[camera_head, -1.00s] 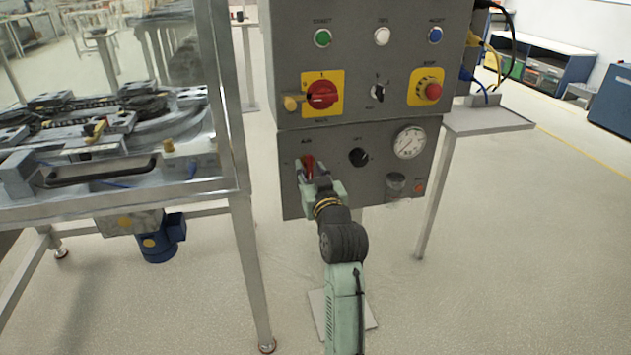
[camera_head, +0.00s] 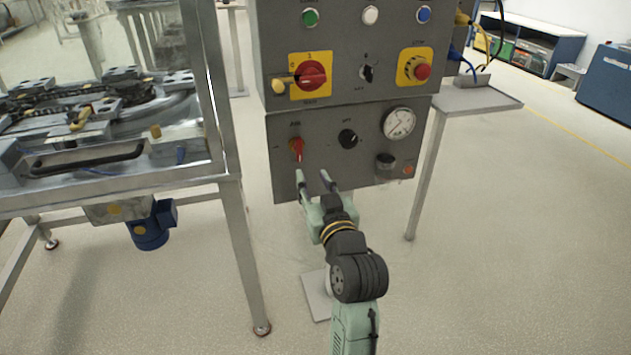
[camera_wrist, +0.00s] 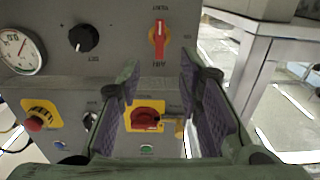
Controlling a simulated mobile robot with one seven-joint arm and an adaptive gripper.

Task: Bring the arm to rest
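My gripper (camera_head: 314,180) is in front of the lower part of the grey control panel (camera_head: 315,185), just below the red air lever (camera_head: 297,149). Its two fingers are spread apart with nothing between them. In the wrist view my gripper (camera_wrist: 160,85) is open, and the red air lever (camera_wrist: 159,38) shows beyond the fingertips, apart from them. The lever stands roughly upright. My arm reaches up from the bottom of the head view.
The panel carries a black knob (camera_head: 348,139), a gauge (camera_head: 398,123), a red rotary switch (camera_head: 311,75) and a red stop button (camera_head: 422,71). A metal-framed track table (camera_head: 228,200) stands left. A small shelf (camera_head: 478,98) juts out right. Open floor lies right.

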